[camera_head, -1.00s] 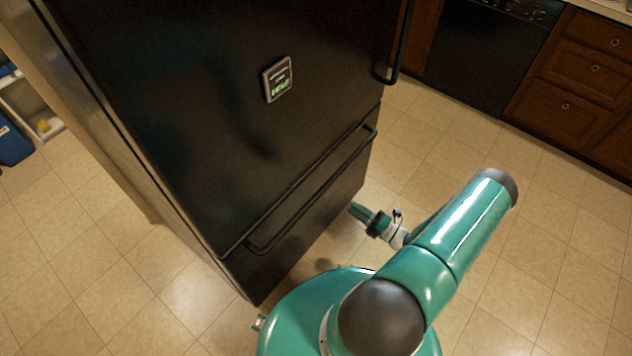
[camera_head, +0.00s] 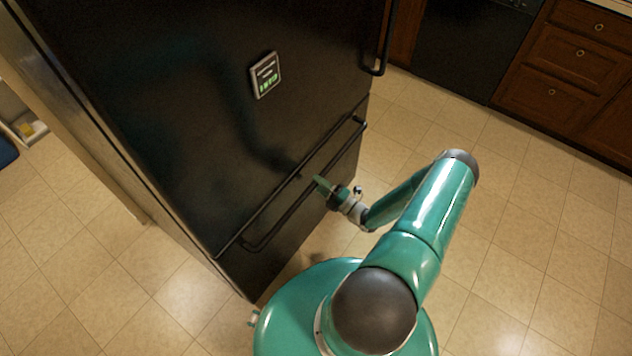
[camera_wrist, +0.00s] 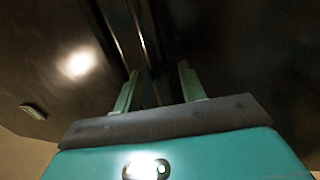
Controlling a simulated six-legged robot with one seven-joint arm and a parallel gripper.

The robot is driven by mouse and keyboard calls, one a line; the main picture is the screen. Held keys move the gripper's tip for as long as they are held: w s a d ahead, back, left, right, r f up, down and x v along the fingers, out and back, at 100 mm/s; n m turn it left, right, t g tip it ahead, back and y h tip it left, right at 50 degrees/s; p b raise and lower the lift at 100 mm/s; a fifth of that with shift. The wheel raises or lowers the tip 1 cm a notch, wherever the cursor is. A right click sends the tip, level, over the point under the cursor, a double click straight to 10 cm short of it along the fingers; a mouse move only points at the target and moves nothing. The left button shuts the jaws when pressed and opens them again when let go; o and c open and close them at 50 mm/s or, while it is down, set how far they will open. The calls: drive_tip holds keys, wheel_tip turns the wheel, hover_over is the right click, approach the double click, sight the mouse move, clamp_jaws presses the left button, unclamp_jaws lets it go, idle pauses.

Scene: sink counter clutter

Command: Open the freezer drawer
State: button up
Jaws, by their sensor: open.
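The black freezer drawer (camera_head: 285,248) is the lower front of the tall fridge, below a slanting seam, and looks shut. Its long dark bar handle (camera_head: 268,235) runs across the upper part of the drawer front. My gripper (camera_head: 319,182) is open at the handle, right of the bar's middle. In the wrist view, my two green fingers (camera_wrist: 159,76) stand apart, and the dark bar handle (camera_wrist: 147,45) runs between them. I cannot tell whether either finger touches it. The head view shows the fingertips only small.
The fridge's upper door (camera_head: 190,110) carries a small display panel (camera_head: 265,75) and a vertical handle (camera_head: 386,40). A black dishwasher (camera_head: 470,45) and wooden cabinets (camera_head: 560,75) stand at the back right. The tiled floor (camera_head: 540,230) is clear on the right.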

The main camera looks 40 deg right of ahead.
drive_tip(key=shift+w+a+r, duration=0.1)
drive_tip(key=shift+w+a, duration=0.15)
drive_tip(key=shift+w, duration=0.35)
drive_tip(key=shift+c, duration=0.2)
clamp_jaws()
